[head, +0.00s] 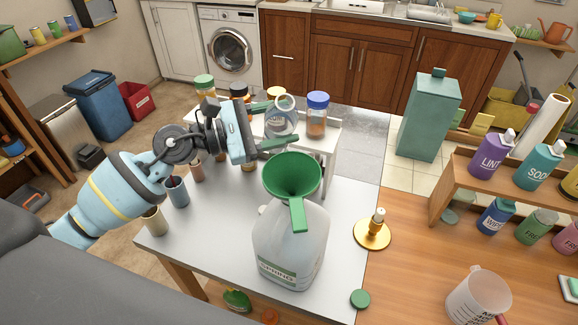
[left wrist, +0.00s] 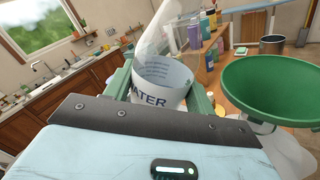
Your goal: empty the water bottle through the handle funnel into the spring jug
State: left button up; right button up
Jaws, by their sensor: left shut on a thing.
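The spring jug (head: 290,248) is a large translucent jug standing on the grey table, with a label low on its front. The green handle funnel (head: 293,172) sits on the jug's top, its handle pointing towards me; it also shows at the right of the left wrist view (left wrist: 278,92). My left gripper (head: 274,124) is shut on the clear water bottle (head: 281,122), behind and slightly left of the funnel. In the left wrist view the bottle's white WATER label (left wrist: 165,88) lies between the green fingers. The bottle is apart from the funnel. Its water level is unclear. My right gripper is out of view.
Several jars, one with a blue lid (head: 317,113), stand on a white stand behind the bottle. Cups (head: 178,191) stand at the table's left. A brass holder (head: 372,234) and a green cap (head: 360,298) lie right of the jug. A measuring jug (head: 478,298) stands at the right.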

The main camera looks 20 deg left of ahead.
pick_arm(q)
jog(key=shift+r+n, duration=0.4)
jog(key=shift+r, duration=0.1)
jog(key=shift+w+a+n+p, duration=0.1)
jog(key=shift+w+n+p, duration=0.05)
jog(key=shift+n+p, duration=0.25)
jog(key=shift+w+f+n, duration=0.1)
jog(key=shift+f+n, duration=0.2)
jog(key=shift+n, duration=0.5)
jog(key=shift+f+n, duration=0.1)
jog(key=shift+n, duration=1.4)
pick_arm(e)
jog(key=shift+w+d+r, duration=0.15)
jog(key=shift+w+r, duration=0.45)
